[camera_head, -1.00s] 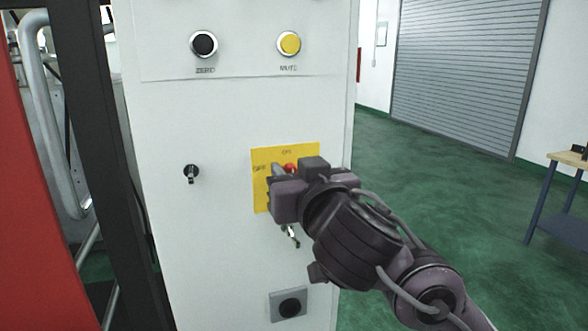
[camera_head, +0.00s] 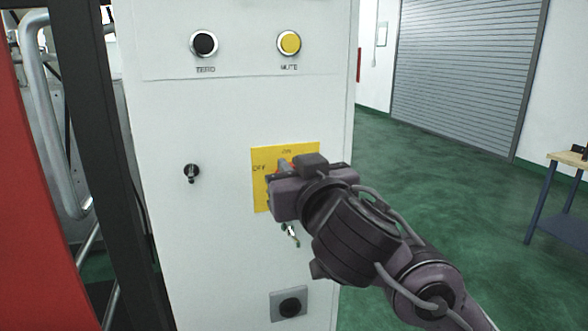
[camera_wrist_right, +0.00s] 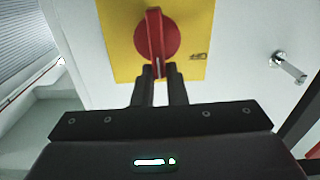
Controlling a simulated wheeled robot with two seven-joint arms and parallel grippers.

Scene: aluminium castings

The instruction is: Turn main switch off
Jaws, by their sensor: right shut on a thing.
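The main switch is a red rotary knob with a raised handle on a yellow plate (camera_head: 262,190) marked OFF at the left and ON at the top. In the head view my right gripper (camera_head: 284,167) covers most of the knob. In the right wrist view the red knob (camera_wrist_right: 156,35) shows clearly on the plate (camera_wrist_right: 118,25). My right gripper (camera_wrist_right: 159,72) is shut on the lower end of its handle, one finger on each side. Which mark the handle points to is hard to tell. My left gripper is not in view.
The white cabinet (camera_head: 215,120) carries a black button (camera_head: 204,44), a yellow button (camera_head: 289,43), a key switch at left (camera_head: 191,173), another below the plate (camera_head: 291,235) and a black socket (camera_head: 289,306). A table (camera_head: 570,160) stands at right; green floor lies open between.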

